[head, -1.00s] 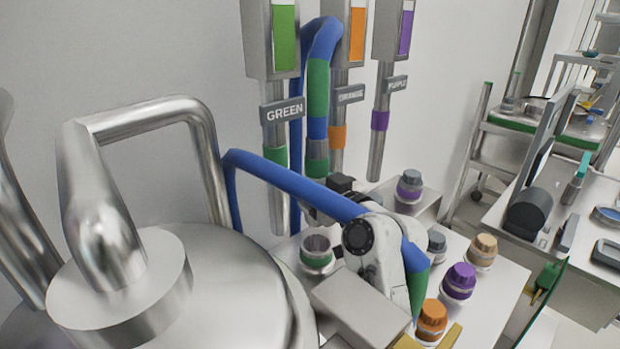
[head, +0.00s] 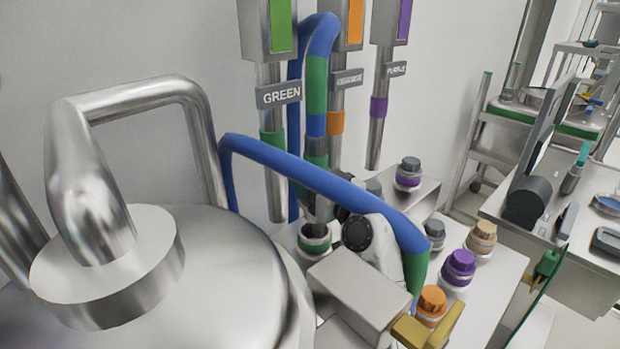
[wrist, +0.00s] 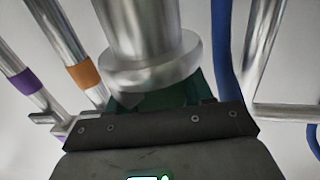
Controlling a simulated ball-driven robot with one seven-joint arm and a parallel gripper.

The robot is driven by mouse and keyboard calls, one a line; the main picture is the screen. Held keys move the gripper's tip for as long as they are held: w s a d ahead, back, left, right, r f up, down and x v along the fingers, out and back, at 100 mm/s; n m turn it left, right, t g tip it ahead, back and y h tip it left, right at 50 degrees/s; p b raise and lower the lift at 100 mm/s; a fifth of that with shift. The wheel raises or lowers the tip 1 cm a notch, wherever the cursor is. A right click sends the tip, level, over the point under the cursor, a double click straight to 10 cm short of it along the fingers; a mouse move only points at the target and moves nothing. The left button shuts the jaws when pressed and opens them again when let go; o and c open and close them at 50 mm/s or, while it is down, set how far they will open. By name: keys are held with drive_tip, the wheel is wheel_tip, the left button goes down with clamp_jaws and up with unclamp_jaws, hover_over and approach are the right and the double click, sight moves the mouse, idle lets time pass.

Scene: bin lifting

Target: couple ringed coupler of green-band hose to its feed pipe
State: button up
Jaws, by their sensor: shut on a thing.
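In the head view, a blue hose with a green band (head: 316,85) arches over and hangs down, ending in a grey ring and a dark green coupler (head: 316,161). My gripper (head: 325,204) is just below this end. In the wrist view, its dark jaw base (wrist: 155,124) sits against a green part, with a silver flanged cylinder (wrist: 150,72) in front. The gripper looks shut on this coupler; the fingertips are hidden. The feed pipe labelled GREEN (head: 274,180) hangs left of the gripper.
A second blue hose (head: 310,175) crosses in front of my arm and ends in green at right. Capped orange (head: 431,302), purple (head: 459,268) and tan (head: 482,238) ports stand on the bench. A large steel tank (head: 200,270) fills the left foreground.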

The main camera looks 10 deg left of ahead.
sight(310, 157)
drive_tip(key=shift+f+b, duration=1.35)
drive_tip(key=shift+f, duration=0.15)
drive_tip(key=shift+f+b, duration=1)
drive_tip(key=shift+f, duration=0.1)
drive_tip(key=shift+f+b, duration=1.15)
idle(0.4)
drive_tip(key=o, duration=1.7)
drive_tip(key=shift+r+p, duration=3.8)
drive_tip(key=shift+r, duration=2.25)
